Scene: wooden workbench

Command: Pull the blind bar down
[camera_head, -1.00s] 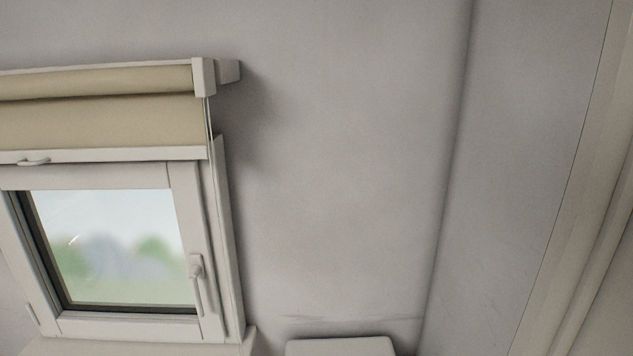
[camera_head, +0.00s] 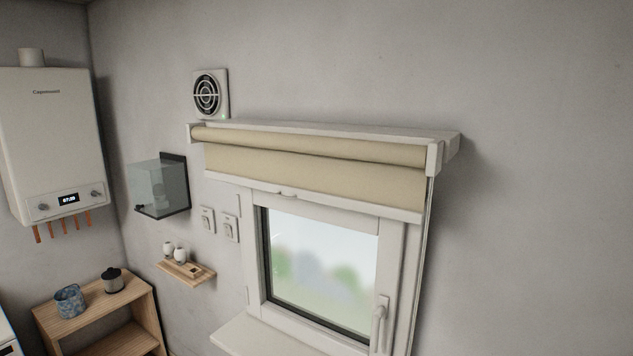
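The beige roller blind (camera_head: 318,177) hangs partly lowered over the top of a white-framed window. The glass (camera_head: 320,262) below the bar is uncovered. A white cassette (camera_head: 320,131) holds the roll at the top. Neither of my grippers shows in the head view.
A window handle (camera_head: 379,318) sits on the right frame, above a white sill (camera_head: 240,337). Left of the window are a small wooden shelf (camera_head: 186,272), a glass-fronted box (camera_head: 162,187), a boiler (camera_head: 52,145) and a wooden cabinet (camera_head: 96,303). The right wall is bare.

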